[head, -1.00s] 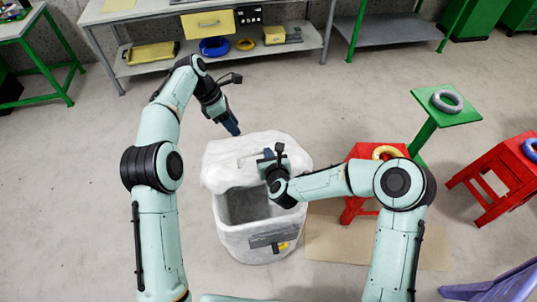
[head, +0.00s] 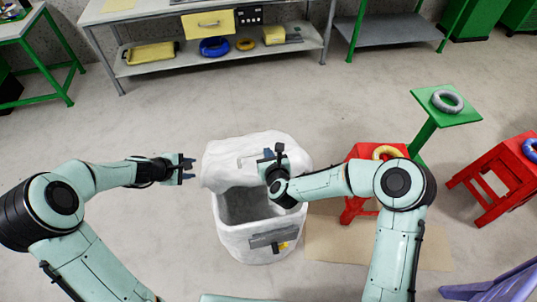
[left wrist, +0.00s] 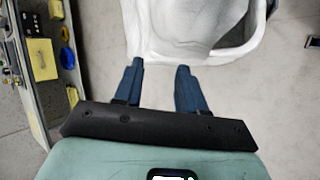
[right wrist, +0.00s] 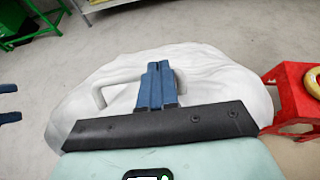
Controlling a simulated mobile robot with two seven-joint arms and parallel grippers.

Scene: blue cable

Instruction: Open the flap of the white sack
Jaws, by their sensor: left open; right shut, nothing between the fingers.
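The white sack (head: 236,238) stands on the floor in the middle of the head view. Its flap (head: 226,170) is raised toward the back, and the grey inside of the sack shows in front of it. A pale handle lies on the flap, seen in the right wrist view (right wrist: 104,88). My left gripper (head: 190,169) is open and empty just left of the flap; in the left wrist view its fingers (left wrist: 158,75) point at the white cloth. My right gripper (head: 268,155) is shut and empty over the flap; its closed fingers (right wrist: 157,75) are beside the handle.
A red stool (head: 360,152) with a yellow ring (head: 389,152) stands close to the right of the sack. A cardboard sheet (head: 330,240) lies beside it. A workbench (head: 130,55) stands at the back. Floor left of the sack is free.

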